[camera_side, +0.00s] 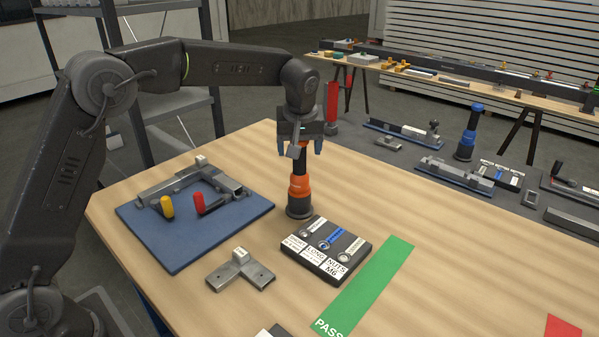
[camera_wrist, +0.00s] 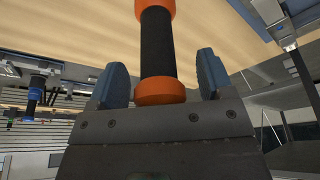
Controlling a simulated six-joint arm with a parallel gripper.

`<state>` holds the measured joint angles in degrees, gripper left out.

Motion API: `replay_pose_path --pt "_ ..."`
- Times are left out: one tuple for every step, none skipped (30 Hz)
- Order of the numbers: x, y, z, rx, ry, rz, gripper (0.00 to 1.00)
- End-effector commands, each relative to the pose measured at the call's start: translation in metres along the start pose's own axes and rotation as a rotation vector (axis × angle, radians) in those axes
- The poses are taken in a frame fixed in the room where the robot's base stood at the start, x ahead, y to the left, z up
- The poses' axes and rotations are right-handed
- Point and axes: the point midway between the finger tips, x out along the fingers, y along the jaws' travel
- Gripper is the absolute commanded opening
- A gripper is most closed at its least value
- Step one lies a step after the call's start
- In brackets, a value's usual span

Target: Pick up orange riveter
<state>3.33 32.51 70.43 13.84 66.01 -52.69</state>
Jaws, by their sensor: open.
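The orange riveter (camera_side: 300,187) stands upright on the wooden table, with an orange and dark lower body and a black upper shaft. My gripper (camera_side: 300,149) is above it, pointing down, with its fingers around the riveter's top level. In the wrist view the riveter's black shaft and orange end (camera_wrist: 158,60) lie between the two blue fingertips of my gripper (camera_wrist: 160,80). The fingers are open, with a gap showing on both sides of the riveter. The riveter's very top is partly hidden by the gripper in the side view.
A blue mat (camera_side: 190,240) with a metal frame and red and yellow clamp handles lies left of the riveter. A black labelled parts box (camera_side: 326,250) stands close in front. A metal bracket (camera_side: 240,271) and a green PASS strip (camera_side: 370,285) lie nearby.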

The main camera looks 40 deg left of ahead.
Motion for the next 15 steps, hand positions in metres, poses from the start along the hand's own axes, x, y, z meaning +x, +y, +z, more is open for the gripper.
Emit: replay_pose_path --pt "-0.0001 0.0000 0.0000 0.000 0.000 0.000 0.74" --pt "-0.0002 0.0000 0.0000 0.000 0.000 0.000 0.73" --pt "-0.0003 0.0000 0.0001 0.000 0.000 0.000 0.69" --pt "-0.0003 0.0000 0.0001 0.000 0.000 0.000 0.66" --pt "-0.0004 0.0000 0.0001 0.000 0.000 0.000 0.63" --pt "-0.0004 0.0000 0.0001 0.000 0.000 0.000 0.59" --pt "-0.0005 0.0000 0.0001 0.000 0.000 0.000 0.57" --pt "-0.0005 0.0000 0.0001 0.000 0.000 0.000 0.54" --pt "-0.0005 0.0000 0.0001 0.000 0.000 0.000 0.50" --pt "-0.0006 0.0000 0.0001 0.000 0.000 0.000 0.47" --pt "-0.0006 0.0000 0.0001 0.000 0.000 0.000 0.44" --pt "-0.0006 0.0000 0.0001 0.001 0.000 0.000 0.40" --pt "-0.0006 0.0000 0.0001 0.001 0.000 0.000 0.37" --pt "-0.0007 0.0000 0.0001 0.000 0.000 0.000 0.35" --pt "-0.0007 0.0000 0.0001 0.001 0.000 0.000 0.31"
